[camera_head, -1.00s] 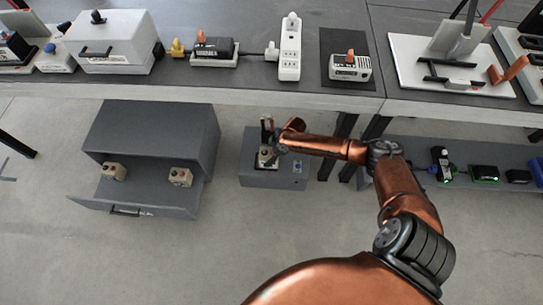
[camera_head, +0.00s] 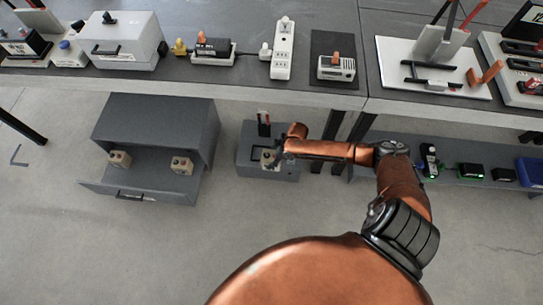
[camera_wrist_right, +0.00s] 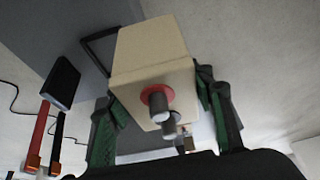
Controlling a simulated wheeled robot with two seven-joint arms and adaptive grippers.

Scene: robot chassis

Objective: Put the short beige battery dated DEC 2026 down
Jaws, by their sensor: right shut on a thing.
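A beige battery (camera_wrist_right: 150,62) with a red-ringed terminal fills the middle of the right wrist view. My right gripper (camera_wrist_right: 165,115) is shut on it, one green-padded finger on each side. No date is readable. In the head view my right gripper (camera_head: 277,154) is at the low grey box (camera_head: 256,171) under the bench, and the held battery (camera_head: 267,159) shows small and partly hidden there. I cannot tell whether it touches the box. Two more beige batteries (camera_head: 119,159) (camera_head: 181,164) sit apart in the open grey drawer (camera_head: 140,185). My left gripper is out of view.
The bench (camera_head: 220,75) above carries a white case (camera_head: 118,45), a power strip (camera_head: 283,50) and a charger (camera_head: 336,67). A low shelf (camera_head: 405,172) with small devices is at the right. Clear floor lies between drawer and grey box.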

